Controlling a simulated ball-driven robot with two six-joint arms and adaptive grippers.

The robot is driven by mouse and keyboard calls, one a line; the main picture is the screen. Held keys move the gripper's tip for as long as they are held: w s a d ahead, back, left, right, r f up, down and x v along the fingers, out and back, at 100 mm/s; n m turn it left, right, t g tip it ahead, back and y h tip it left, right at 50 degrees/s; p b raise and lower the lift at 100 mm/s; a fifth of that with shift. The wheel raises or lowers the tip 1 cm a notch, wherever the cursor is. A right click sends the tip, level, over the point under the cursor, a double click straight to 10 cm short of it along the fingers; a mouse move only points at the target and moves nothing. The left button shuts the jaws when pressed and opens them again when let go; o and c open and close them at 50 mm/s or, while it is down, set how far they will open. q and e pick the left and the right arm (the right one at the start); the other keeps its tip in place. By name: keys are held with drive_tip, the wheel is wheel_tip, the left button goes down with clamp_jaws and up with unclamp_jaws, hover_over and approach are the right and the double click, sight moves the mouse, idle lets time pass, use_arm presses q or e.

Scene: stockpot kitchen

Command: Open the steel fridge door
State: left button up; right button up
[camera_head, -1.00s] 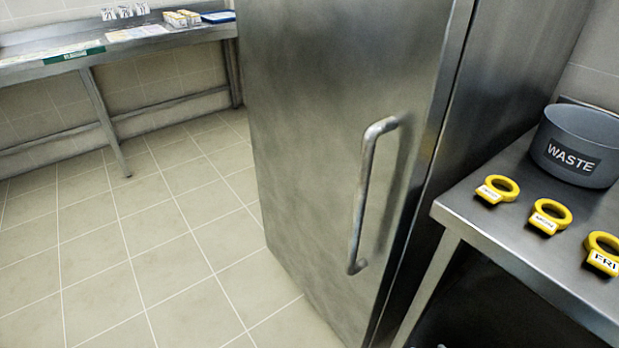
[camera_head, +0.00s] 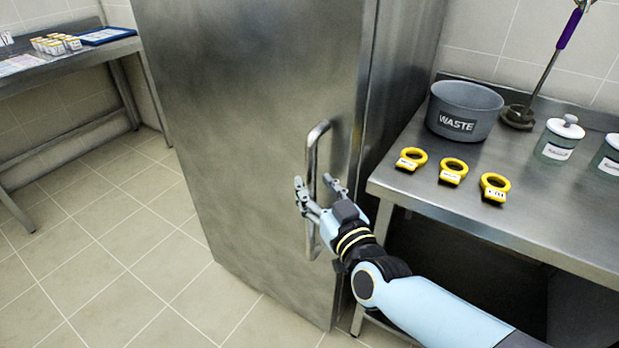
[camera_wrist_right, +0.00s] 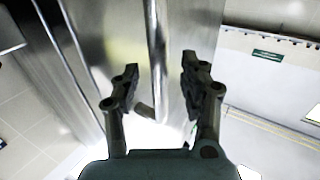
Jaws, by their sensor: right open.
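The steel fridge door (camera_head: 240,130) is shut, as far as the head view shows. Its vertical bar handle (camera_head: 312,160) is on the right side of the door. My right gripper (camera_head: 314,186) is open at the handle's middle, with one finger on each side of the bar in the picture. In the right wrist view the handle (camera_wrist_right: 158,60) runs down between the two open fingers (camera_wrist_right: 158,84). No firm contact with the bar shows. My left gripper is not in view.
A steel table (camera_head: 520,220) stands right of the fridge, close to my right arm. It bears a grey WASTE pot (camera_head: 463,100), yellow rings (camera_head: 453,172) and lidded jars (camera_head: 558,140). Another table (camera_head: 75,72) stands at the back left. The floor (camera_head: 110,250) left of the fridge is clear.

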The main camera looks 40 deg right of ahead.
sight(313, 185)
drive_tip(key=shift+w+d, duration=0.15)
drive_tip(key=shift+w, duration=0.6)
drive_tip(key=shift+w+d, duration=0.15)
drive_tip(key=shift+w, duration=0.55)
clamp_jaws()
drive_tip(key=shift+f, duration=0.2)
